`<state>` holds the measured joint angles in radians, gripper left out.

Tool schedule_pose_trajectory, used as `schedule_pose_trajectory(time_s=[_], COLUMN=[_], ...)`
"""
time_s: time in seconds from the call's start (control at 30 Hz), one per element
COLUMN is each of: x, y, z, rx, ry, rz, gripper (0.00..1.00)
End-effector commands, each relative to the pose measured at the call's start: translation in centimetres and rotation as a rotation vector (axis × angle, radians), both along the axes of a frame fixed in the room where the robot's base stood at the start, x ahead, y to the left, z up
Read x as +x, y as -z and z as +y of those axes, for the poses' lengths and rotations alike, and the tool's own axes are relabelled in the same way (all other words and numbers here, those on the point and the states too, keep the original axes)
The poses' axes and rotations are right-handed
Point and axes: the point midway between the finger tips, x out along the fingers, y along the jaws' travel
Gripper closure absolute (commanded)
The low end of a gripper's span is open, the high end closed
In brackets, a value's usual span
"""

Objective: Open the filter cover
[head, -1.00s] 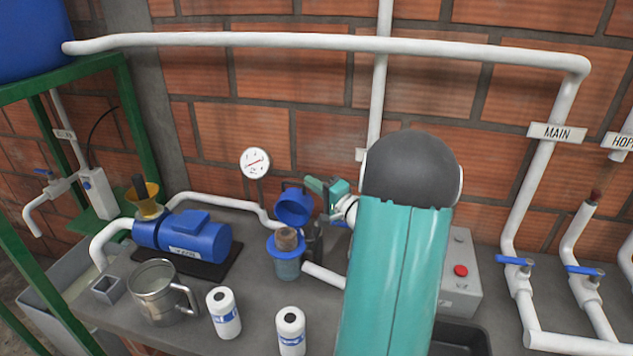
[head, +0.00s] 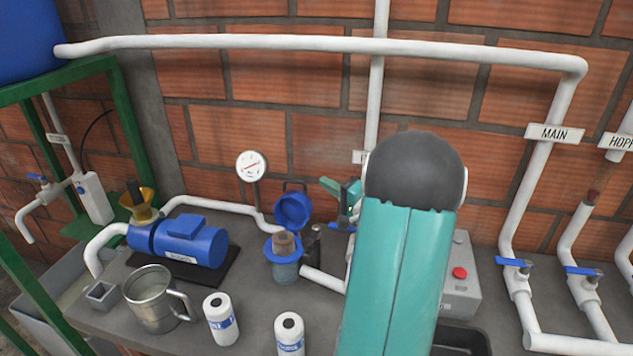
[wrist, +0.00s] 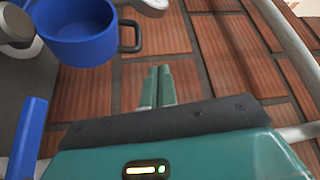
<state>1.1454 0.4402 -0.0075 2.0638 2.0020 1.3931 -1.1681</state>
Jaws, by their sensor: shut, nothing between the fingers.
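The blue filter cover (head: 292,212) stands tilted up on the back side of the filter housing (head: 285,270), open. The brown top of the filter insert (head: 284,241) is exposed in the housing. In the wrist view the cover (wrist: 75,35) shows at the upper left like a blue cup, with a black handle (wrist: 130,38) on its right side. My gripper (head: 325,182) is to the right of the cover and apart from it. Its two fingers (wrist: 157,70) are shut together and empty, in front of the brick wall.
A blue pump (head: 180,243), a steel jug (head: 158,298) and two white bottles (head: 221,318) stand left and front. A pressure gauge (head: 251,166) is behind. A blue lever (wrist: 28,135) is at left in the wrist view. A control box (head: 460,280) is right of my arm.

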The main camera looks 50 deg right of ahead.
Motion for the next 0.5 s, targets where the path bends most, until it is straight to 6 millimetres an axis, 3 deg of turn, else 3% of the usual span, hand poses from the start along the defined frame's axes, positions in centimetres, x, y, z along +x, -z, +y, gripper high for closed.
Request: schedule_pose_trajectory(time_s=[0.2, 0.5], x=[-4.1, -5.7], y=[0.6, 0.8], z=[0.2, 0.3], rx=[0.0, 0.001], ry=[0.001, 0.0], rz=[0.001, 0.0], gripper=[1.0, 1.0])
